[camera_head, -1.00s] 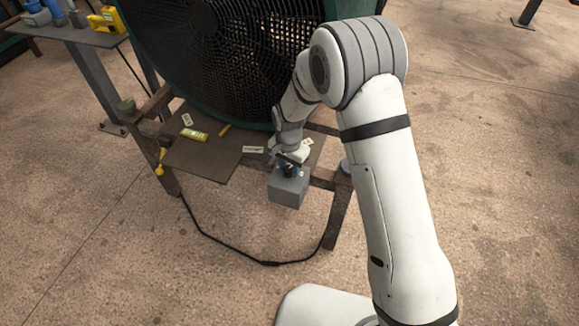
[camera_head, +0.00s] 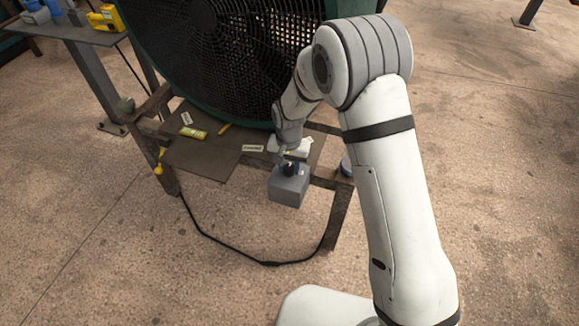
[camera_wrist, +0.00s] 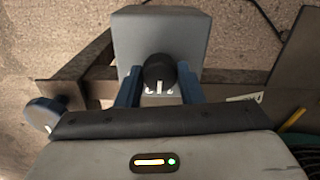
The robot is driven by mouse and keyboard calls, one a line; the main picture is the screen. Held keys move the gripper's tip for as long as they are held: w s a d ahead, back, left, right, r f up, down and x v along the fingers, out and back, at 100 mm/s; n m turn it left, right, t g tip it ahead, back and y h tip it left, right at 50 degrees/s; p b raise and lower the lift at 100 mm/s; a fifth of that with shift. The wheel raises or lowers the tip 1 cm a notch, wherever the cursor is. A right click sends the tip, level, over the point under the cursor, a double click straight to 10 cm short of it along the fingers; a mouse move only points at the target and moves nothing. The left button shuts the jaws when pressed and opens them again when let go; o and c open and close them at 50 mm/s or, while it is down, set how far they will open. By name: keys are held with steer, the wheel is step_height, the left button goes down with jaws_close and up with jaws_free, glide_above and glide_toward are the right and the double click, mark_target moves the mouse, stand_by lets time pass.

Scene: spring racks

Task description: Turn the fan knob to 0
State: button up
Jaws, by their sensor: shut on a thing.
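The fan knob (camera_wrist: 159,71) is a black round knob on a grey box (camera_wrist: 135,32) at the fan stand's front edge. In the wrist view a white pointer line on it points toward the bottom of the picture, with small white marks beside it. The digits cannot be read. My gripper (camera_wrist: 160,84) has one blue finger on each side of the knob and is shut on it. In the head view my gripper (camera_head: 287,160) reaches down to the knob (camera_head: 290,168) on top of the grey box (camera_head: 288,190). The fingers are small and partly hidden there.
The large dark green fan (camera_head: 235,45) stands just behind. A brown shelf (camera_head: 205,160) holds a yellow-green level, a pencil and labels. A black cable (camera_head: 225,249) hangs below the box. A tool table (camera_head: 75,34) stands at the back left. The floor in front is open.

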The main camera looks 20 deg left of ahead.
mark_target(289, 167)
steer(key=n+b, duration=0.1)
steer(key=n, duration=0.5)
steer(key=shift+n, duration=0.3)
steer(key=n+b, duration=0.1)
steer(key=n, duration=0.4)
steer(key=shift+n, duration=0.4)
steer(key=o, duration=1)
step_height(289, 167, up, 7)
steer(key=shift+r, duration=0.4)
